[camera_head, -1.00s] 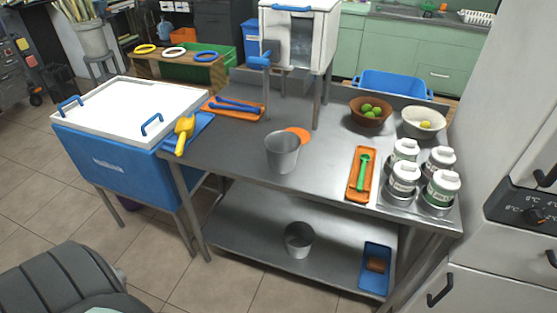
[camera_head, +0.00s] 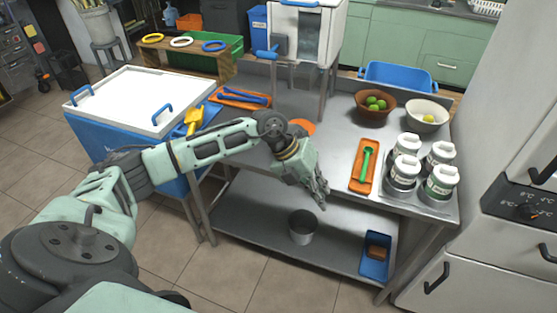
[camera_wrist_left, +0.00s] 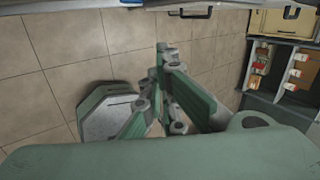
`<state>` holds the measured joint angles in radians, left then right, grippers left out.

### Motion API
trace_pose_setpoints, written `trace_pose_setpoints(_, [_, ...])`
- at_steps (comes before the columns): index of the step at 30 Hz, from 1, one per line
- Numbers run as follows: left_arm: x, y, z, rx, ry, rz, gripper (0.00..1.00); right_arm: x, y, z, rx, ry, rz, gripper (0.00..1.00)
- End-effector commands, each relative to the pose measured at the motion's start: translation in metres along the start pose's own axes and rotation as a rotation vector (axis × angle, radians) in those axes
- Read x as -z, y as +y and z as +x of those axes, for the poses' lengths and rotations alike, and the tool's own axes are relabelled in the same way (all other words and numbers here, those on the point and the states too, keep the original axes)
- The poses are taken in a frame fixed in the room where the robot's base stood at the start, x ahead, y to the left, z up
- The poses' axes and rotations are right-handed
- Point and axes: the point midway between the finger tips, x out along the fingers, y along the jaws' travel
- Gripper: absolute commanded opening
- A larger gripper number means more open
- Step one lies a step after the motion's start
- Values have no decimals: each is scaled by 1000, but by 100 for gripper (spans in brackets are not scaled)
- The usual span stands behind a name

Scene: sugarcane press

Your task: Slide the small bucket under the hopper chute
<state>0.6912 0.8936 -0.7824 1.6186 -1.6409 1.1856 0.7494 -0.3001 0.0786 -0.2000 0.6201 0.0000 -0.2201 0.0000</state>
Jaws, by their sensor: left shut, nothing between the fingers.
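A grey metal bucket (camera_head: 303,228) stands upright on the lower shelf of the steel table. A second grey bucket, seen earlier on the tabletop, is hidden behind my left arm. The white hopper machine (camera_head: 336,38) stands on legs at the back of the table, with a dark-framed front opening and a blue handle. My left gripper (camera_head: 322,202) points down at the table's front edge, above the shelf bucket in the picture and apart from it. It is shut and empty; its fingers also show in the left wrist view (camera_wrist_left: 164,50), over floor tiles. My right gripper is out of view.
On the table (camera_head: 335,150), an orange disc (camera_head: 302,127) lies beside my arm. An orange tray (camera_head: 364,166), several lidded jars (camera_head: 405,165) and two fruit bowls (camera_head: 373,108) fill the right. A blue tray (camera_head: 375,262) is on the lower shelf. A white-topped blue chest stands left.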

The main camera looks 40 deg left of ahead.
Motion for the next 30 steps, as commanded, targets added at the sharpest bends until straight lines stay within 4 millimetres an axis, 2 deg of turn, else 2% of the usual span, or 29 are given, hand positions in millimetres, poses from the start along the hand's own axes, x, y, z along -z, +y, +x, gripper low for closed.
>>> trace_pose_setpoints(1, [-8,13,-32,-132,-47,59,0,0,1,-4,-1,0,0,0])
trace_pose_setpoints(3, [-16,35,-68,-299,-110,101,0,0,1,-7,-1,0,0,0])
trace_pose_setpoints(6, [-26,56,-111,-471,-196,123,0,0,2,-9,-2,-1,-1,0])
trace_pose_setpoints(10, [-33,69,-141,-582,-261,127,0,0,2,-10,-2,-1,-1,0])
trace_pose_setpoints(14, [-36,76,-141,-605,-272,124,0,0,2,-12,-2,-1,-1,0])
trace_pose_setpoints(20, [-45,94,-114,-601,-268,122,0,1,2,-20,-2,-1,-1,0])
trace_pose_setpoints(28, [-62,125,-66,-600,-267,123,0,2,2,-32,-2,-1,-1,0])
trace_pose_setpoints(30, [-74,123,-68,-597,-274,124,0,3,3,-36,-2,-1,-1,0])
